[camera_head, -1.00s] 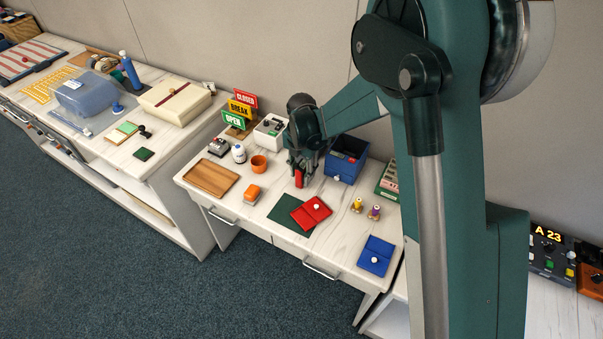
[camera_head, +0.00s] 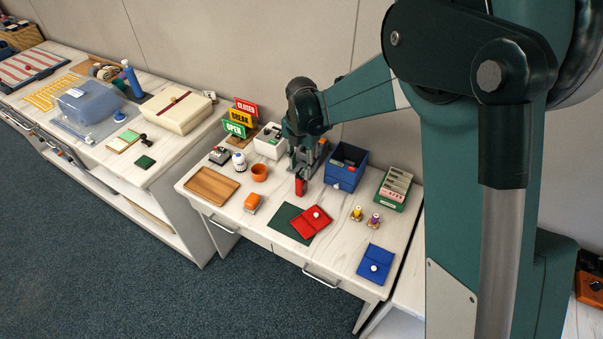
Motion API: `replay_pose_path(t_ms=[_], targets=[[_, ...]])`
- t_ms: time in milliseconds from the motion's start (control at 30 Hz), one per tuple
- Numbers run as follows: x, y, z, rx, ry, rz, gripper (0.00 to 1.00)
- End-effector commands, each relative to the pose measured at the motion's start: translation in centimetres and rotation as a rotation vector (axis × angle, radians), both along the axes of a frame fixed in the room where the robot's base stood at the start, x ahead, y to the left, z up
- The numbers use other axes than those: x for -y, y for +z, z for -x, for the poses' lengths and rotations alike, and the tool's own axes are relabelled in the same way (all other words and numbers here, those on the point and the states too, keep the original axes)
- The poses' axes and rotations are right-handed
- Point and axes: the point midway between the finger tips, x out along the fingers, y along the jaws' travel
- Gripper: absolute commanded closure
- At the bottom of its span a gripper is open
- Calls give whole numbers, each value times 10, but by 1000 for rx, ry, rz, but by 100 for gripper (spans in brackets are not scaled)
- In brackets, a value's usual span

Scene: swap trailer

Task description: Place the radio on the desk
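A small upright red object (camera_head: 300,187) stands at the middle of the white desk (camera_head: 262,222), directly below my gripper (camera_head: 302,170). It may be the radio, but it is too small to be sure. My dark gripper points down at its top, and the fingers partly hide that area. I cannot tell whether they touch it or how far apart they are. The desk has bare surface around the red object's base.
A blue bin (camera_head: 345,177) stands just right of my gripper, and a white box (camera_head: 268,150) behind left. A red pouch (camera_head: 316,216) on a green mat (camera_head: 285,216) lies in front. A wooden tray (camera_head: 211,186) and orange cup (camera_head: 259,173) are left.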

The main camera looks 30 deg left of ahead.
Motion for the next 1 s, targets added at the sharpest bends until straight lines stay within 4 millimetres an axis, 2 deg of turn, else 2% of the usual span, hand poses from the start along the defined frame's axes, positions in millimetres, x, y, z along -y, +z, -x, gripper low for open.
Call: replay_pose_path(t_ms=[100, 300, 1000], targets=[[0, 17, 0, 0, 0, 0, 67], [0, 33, 0, 0, 0, 0, 67], [0, 36, 0, 0, 0, 0, 67]])
